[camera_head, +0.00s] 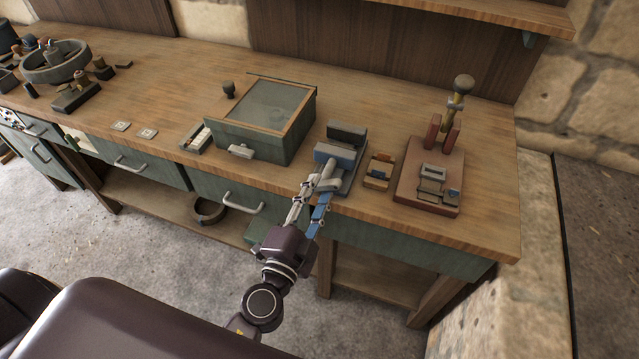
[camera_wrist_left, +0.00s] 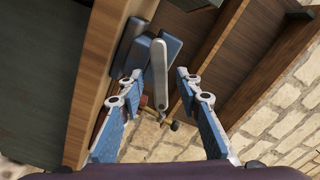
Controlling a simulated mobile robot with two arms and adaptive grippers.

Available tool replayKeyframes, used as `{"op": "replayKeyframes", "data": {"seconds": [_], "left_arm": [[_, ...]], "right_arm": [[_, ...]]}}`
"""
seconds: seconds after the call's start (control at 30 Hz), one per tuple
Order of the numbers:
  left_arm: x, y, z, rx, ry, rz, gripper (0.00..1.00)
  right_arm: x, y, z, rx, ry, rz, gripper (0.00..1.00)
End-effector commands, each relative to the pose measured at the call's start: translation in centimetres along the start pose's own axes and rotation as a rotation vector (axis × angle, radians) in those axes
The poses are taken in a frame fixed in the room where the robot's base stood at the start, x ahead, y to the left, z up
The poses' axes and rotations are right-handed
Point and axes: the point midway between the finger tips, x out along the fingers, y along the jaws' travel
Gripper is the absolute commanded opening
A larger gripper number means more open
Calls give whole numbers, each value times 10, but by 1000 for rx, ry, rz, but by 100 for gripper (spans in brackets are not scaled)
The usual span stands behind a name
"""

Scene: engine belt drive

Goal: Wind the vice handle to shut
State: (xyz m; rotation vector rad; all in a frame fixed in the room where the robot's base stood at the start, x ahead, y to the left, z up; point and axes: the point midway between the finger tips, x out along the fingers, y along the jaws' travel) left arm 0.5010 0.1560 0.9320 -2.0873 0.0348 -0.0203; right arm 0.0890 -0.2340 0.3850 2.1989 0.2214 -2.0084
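The blue-grey vice (camera_head: 335,154) sits near the front edge of the wooden bench. Its dark back jaw (camera_head: 347,133) and lighter front jaw appear a little apart. The grey bar handle (camera_head: 327,173) is at the vice's front, partly hidden by my gripper. My left gripper (camera_head: 317,194) reaches up to the handle from the front. In the left wrist view, the handle (camera_wrist_left: 160,72) stands between the two open blue fingers (camera_wrist_left: 159,76), with space visible on both sides. My right gripper is not in view.
A glass-topped green box (camera_head: 265,140) stands left of the vice. A small wooden block holder (camera_head: 378,172) and a red-brown base plate (camera_head: 420,205) with a knobbed post (camera_head: 456,97) are to the right. Drawer handles (camera_head: 243,206) project below the bench front.

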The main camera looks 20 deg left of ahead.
Motion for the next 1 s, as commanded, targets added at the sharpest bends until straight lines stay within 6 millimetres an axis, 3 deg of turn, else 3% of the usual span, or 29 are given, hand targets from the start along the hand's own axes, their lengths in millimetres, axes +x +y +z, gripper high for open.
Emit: {"op": "replayKeyframes", "data": {"seconds": [0.4,0.7,1.0], "left_arm": [[10,1,0,-2,0,1,32],[9,1,0,-1,0,1,0],[9,1,0,22,1,1,0]], "right_arm": [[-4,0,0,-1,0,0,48],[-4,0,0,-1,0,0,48],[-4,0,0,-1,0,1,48]]}}
